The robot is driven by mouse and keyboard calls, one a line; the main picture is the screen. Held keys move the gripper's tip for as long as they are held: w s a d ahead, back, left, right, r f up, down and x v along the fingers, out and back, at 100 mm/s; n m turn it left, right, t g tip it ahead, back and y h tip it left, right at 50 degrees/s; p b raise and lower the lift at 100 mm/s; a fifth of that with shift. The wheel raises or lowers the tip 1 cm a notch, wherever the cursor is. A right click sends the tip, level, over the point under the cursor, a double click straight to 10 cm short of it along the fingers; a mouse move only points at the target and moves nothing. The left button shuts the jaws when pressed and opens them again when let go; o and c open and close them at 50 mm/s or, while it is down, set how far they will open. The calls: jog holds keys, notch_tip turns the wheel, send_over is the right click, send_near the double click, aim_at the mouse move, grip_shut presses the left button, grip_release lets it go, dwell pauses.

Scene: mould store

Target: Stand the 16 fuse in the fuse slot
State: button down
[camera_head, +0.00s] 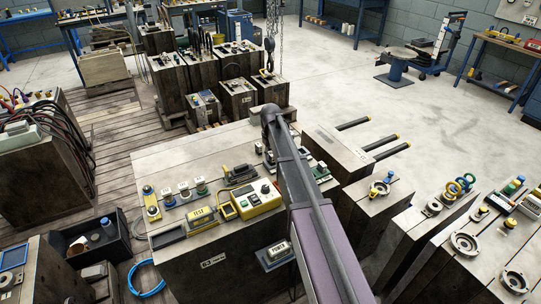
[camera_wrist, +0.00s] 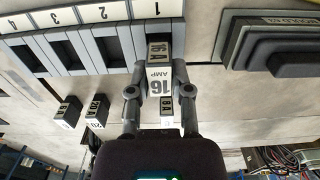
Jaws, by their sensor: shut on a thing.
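In the wrist view, my gripper (camera_wrist: 159,74) is shut on the 16 fuse (camera_wrist: 159,84), a small block with a white "16 AMP" label and a darker end marked "16 A". The fuse's far end overlaps the place below number 1 on the grey fuse rack (camera_wrist: 132,42). I cannot tell whether it is inside that slot, touching it or just in front. Slots further left, below numbers 2 and 3, look dark and empty. In the head view, my arm hides the gripper and the fuse.
In the wrist view, small fuses stand nearby: a 6 A fuse (camera_wrist: 167,107) just under the held one, a 20 fuse (camera_wrist: 97,110) and another (camera_wrist: 67,110) to the left. A dark stepped block (camera_wrist: 285,45) lies right. A yellow tester (camera_head: 256,200) sits on the wooden block in the head view.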

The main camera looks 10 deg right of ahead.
jog(key=shift+f+b, duration=0.55)
jog(key=shift+f, duration=0.05)
dwell(0.3)
jog(key=shift+c, duration=2.3)
grip_release()
jog(key=c, duration=0.4)
jog(key=shift+o, duration=0.2)
jog(key=shift+r+p, duration=0.9)
jog(key=shift+r+p, duration=2.85)
jog(key=shift+p, duration=0.05)
